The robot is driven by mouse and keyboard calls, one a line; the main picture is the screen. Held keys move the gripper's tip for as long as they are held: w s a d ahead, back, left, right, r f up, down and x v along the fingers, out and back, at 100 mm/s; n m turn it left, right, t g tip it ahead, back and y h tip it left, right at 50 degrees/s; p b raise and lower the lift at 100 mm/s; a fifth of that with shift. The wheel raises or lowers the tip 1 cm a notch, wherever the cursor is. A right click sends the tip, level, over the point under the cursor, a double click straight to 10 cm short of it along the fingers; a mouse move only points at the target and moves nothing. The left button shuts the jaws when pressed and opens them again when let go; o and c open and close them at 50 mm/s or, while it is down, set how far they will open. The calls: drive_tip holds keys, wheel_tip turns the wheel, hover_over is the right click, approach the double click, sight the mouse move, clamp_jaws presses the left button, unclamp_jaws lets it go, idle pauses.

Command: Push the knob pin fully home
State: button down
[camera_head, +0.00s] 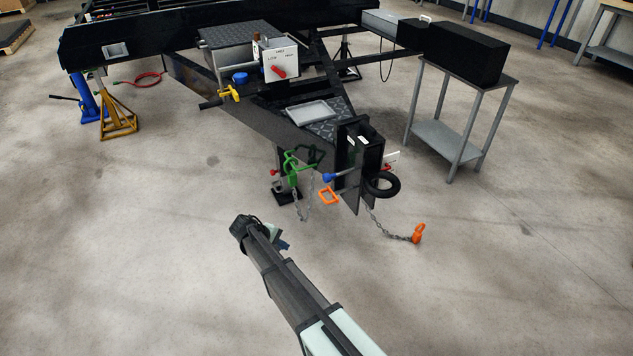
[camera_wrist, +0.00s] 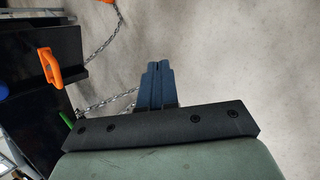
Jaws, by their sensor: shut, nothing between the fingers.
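A pin with a blue knob (camera_head: 328,177) sticks out to the left from the black upright plates (camera_head: 349,180) at the trailer's front. How deep it sits cannot be told from here. In the wrist view, a bit of blue at the left edge (camera_wrist: 2,92) is probably this knob, mostly cut off. My gripper (camera_head: 284,244) is in front of the trailer, lower left of the knob and apart from it. In the wrist view, its two dark blue fingers (camera_wrist: 158,70) are together and hold nothing, with bare floor behind them.
An orange handle (camera_head: 328,196) sits just below the knob and shows in the wrist view (camera_wrist: 50,66). A green hook-like part (camera_head: 293,165) and hanging chains (camera_head: 306,200) are to its left. A black ring (camera_head: 382,185) and an orange hook (camera_head: 418,233) are to the right. The floor in front is clear.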

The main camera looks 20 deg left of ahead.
drive_tip(key=w+a+r+n+t+h, duration=0.35)
drive_tip(key=w+a+r, duration=0.35)
drive_tip(key=w, duration=0.4)
drive_tip(key=n+t+h, duration=0.3)
drive_tip(key=n, duration=0.6)
approach(335, 174)
drive_tip(key=shift+w+d+f, duration=0.7)
drive_tip(key=shift+w+f, duration=0.05)
drive_tip(key=shift+w, duration=0.15)
drive_tip(key=r+x, duration=0.1)
drive_tip(key=x, duration=0.7)
